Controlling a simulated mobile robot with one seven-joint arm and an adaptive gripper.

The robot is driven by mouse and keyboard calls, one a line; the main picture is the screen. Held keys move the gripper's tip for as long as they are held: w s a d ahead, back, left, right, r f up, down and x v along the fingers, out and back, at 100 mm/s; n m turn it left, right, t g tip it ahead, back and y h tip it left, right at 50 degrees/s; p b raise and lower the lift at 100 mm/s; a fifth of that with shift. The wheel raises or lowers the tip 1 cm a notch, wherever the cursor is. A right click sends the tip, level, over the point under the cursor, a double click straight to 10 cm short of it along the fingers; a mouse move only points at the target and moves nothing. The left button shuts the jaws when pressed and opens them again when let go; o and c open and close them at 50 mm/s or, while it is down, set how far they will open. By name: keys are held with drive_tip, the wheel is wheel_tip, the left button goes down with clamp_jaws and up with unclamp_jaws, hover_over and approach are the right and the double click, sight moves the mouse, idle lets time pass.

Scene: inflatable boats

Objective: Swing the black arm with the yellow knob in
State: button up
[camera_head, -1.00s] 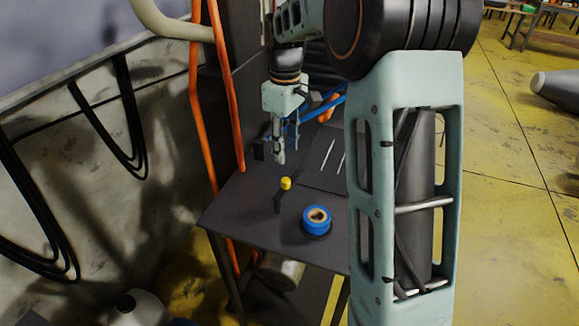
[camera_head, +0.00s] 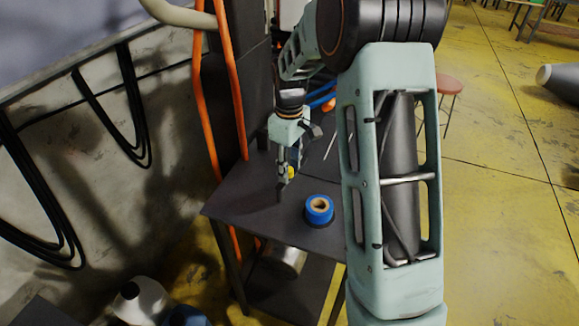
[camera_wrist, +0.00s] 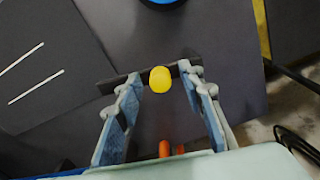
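The black arm (camera_wrist: 130,80) with the yellow knob (camera_wrist: 160,79) is on the dark table. In the wrist view the arm runs across the picture, and the knob lies between my gripper's (camera_wrist: 162,92) two fingertips. The fingers are spread, with a visible gap on each side of the knob. In the head view my gripper (camera_head: 285,168) points down at the yellow knob (camera_head: 291,172), which its fingers partly cover. The lower part of the black arm (camera_head: 281,193) shows below it. Whether a finger touches the black arm is unclear.
A blue tape roll (camera_head: 319,208) sits on the dark table (camera_head: 255,195), to the right of the knob. Two thin pale rods (camera_wrist: 38,87) lie on a dark panel. Orange hoses (camera_head: 232,90) run up beside the table's left edge. The front left tabletop is clear.

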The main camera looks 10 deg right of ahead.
drive_tip(key=shift+c, duration=0.2)
clamp_jaws()
idle(0.3)
drive_tip(key=m, duration=0.2)
drive_tip(key=shift+s+d+m+b, duration=0.3)
drive_tip(key=shift+s+d+m, duration=0.05)
drive_tip(key=shift+s+m, duration=0.05)
drive_tip(key=m, duration=0.1)
drive_tip(key=s+m, duration=0.1)
drive_tip(key=m, duration=0.1)
drive_tip(key=shift+s+d+m, duration=0.2)
drive_tip(key=shift+d+m, duration=0.05)
drive_tip(key=shift+m, duration=0.05)
drive_tip(key=m, duration=0.1)
drive_tip(key=s+m, duration=0.1)
drive_tip(key=m, duration=0.1)
drive_tip(key=m+b, duration=0.1)
drive_tip(key=shift+s, duration=0.35)
drive_tip(key=shift+s+a+m, duration=0.15)
drive_tip(key=shift+s+m, duration=0.15)
drive_tip(key=shift+m, duration=0.65)
drive_tip(key=shift+s+a+m, duration=0.15)
drive_tip(key=shift+s+m, duration=0.15)
drive_tip(key=shift+m, duration=0.6)
drive_tip(key=shift+s+a+m, duration=0.15)
drive_tip(key=shift+s+m, duration=0.15)
drive_tip(key=shift+m, duration=0.65)
